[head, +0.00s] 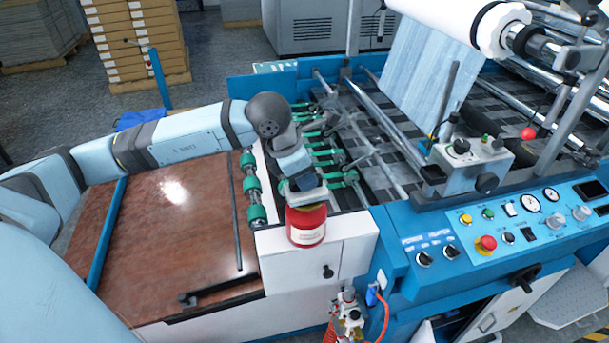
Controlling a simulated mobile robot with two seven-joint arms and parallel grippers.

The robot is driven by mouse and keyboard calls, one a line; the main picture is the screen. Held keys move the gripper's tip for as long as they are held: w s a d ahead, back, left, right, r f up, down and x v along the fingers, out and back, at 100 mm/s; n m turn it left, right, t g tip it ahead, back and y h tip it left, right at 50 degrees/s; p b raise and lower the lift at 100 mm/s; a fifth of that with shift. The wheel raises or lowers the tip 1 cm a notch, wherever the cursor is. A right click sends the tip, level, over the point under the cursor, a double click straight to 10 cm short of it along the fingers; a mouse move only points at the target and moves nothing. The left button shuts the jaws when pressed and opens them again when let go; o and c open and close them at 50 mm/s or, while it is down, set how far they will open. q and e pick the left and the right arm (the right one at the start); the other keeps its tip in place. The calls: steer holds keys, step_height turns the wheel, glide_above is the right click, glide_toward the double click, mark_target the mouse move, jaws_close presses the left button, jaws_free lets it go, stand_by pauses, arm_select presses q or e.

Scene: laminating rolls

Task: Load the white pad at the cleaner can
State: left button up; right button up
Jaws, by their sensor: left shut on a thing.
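The red cleaner can (306,228) with a pale label stands upright on the white cabinet top beside the machine's control side. My left gripper (306,192) reaches in from the left and points down right over the can's mouth. It is shut on the white pad (307,198), a pale flat piece at the can's top. The gripper hides much of the pad and the can's opening. I cannot tell whether the pad touches the can or is just above it. My right gripper is not in view.
The white cabinet (300,266) is narrow around the can. Green rollers (252,188) and a brown feed table (170,225) lie to the left. The blue control panel (480,235) rises on the right. Metal rods and green wheels stand behind the gripper.

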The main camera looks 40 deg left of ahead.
arm_select(q)
steer(key=shift+f, duration=0.1)
steer(key=shift+r+p, duration=0.35)
steer(key=shift+r, duration=0.45)
steer(key=shift+r+p, duration=1.05)
steer(key=shift+r, duration=1.75)
steer(key=shift+f, duration=0.1)
